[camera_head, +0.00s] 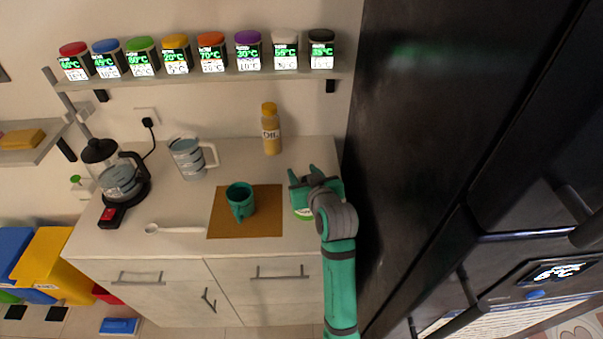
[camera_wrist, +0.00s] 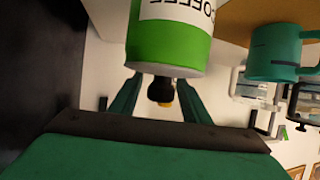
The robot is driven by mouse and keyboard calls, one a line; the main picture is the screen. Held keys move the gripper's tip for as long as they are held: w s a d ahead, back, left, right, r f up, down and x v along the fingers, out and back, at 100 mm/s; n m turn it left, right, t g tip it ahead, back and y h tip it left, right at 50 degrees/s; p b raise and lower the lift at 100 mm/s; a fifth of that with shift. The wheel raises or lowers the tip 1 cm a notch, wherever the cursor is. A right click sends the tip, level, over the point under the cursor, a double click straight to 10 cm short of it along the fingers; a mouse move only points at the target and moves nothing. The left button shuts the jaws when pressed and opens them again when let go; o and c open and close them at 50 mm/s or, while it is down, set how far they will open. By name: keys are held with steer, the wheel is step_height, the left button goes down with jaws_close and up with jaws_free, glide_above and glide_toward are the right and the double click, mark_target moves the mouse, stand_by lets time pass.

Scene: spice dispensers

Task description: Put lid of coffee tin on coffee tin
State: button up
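The coffee tin (camera_wrist: 170,42) has a white label with upside-down lettering and a green band in the wrist view. A pale end edge borders the green band. In the head view, only a green and white sliver of it (camera_head: 304,216) shows under my gripper, at the counter's right. My gripper (camera_head: 304,172) points toward the back wall. Its fingers (camera_wrist: 160,88) are spread apart in the wrist view, close to the tin's green end. A small black thing with an orange tip shows between them; I cannot tell what it is. I cannot make out a separate lid.
A teal mug (camera_head: 240,200) stands on a brown mat (camera_head: 262,226) left of my gripper. An oil bottle (camera_head: 271,130), a jug (camera_head: 188,158) and a coffee maker (camera_head: 118,178) stand farther left. A tall black fridge (camera_head: 425,150) is close on the right.

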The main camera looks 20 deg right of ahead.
steer(key=shift+s+r, duration=0.1)
steer(key=shift+r, duration=0.05)
steer(key=v, duration=1.2)
steer(key=a+f, duration=0.2)
steer(key=a+f+m, duration=0.1)
steer(key=a+f, duration=0.1)
steer(key=a, duration=0.1)
steer(key=s+a+f+m, duration=0.1)
steer(key=a+f, duration=0.1)
steer(key=f, duration=0.1)
steer(key=shift+s+a+f+t, duration=0.1)
steer(key=shift+a+t, duration=0.15)
steer(key=shift+t, duration=0.15)
steer(key=s+a+f+h, duration=0.1)
steer(key=s+a+f, duration=0.45)
steer(key=s, duration=0.45)
steer(key=s+a+f, duration=0.5)
steer(key=s+f, duration=0.1)
steer(key=s, duration=0.5)
steer(key=s+a+r+n+t+y, duration=0.1)
steer(key=s+r+n, duration=0.1)
steer(key=s, duration=0.9)
steer(key=shift+s+a+r, duration=0.25)
steer(key=shift+s+a, duration=0.1)
steer(key=shift+s, duration=0.05)
